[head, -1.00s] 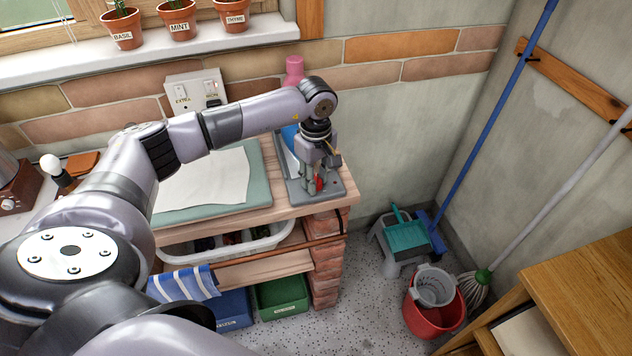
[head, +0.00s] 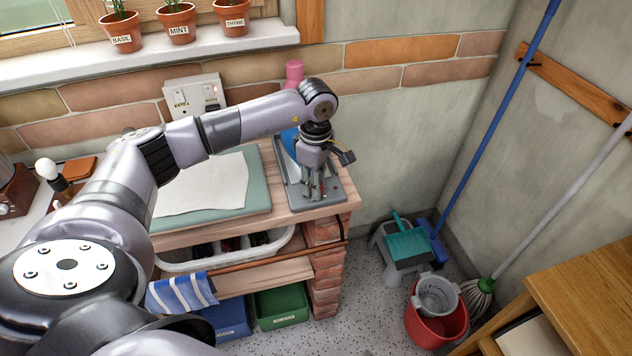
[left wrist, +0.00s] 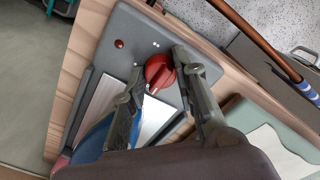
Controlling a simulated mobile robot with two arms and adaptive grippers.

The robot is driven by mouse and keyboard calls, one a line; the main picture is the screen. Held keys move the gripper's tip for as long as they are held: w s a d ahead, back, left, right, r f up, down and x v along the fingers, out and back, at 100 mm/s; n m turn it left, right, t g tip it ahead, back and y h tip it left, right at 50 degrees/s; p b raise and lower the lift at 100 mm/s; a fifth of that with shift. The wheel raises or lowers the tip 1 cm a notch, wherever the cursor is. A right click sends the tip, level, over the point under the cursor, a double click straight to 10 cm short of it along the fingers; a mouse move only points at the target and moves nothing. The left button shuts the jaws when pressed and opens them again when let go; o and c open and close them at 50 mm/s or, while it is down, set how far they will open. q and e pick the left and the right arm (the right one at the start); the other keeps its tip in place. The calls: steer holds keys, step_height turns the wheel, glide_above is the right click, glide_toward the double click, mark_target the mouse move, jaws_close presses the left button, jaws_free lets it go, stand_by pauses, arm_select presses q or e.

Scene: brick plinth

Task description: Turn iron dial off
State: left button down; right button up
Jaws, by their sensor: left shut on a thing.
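The red dial (left wrist: 158,74) sits on the grey iron station (left wrist: 133,22), which stands on the right end of the wooden worktop. My left gripper (head: 313,190) reaches down to the station's front part from above. In the left wrist view the two fingers (left wrist: 160,62) are on either side of the dial, shut on it. White marks and a small red lamp (left wrist: 119,44) show on the panel beside it. The blue iron (head: 290,139) rests on the station behind my gripper. In the head view my gripper largely hides the dial. My right gripper is not in view.
A pale green mat with a white cloth (head: 205,183) lies left of the station. A pink bottle (head: 293,72) stands behind. Right of the brick plinth (head: 326,265), a step stool, dustpan and red bucket (head: 436,322) stand on the floor.

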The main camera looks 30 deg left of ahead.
arm_select(q)
steer(key=c, duration=1.2)
jaws_free()
steer(key=shift+c, duration=0.2)
step_height(320, 180, up, 12)
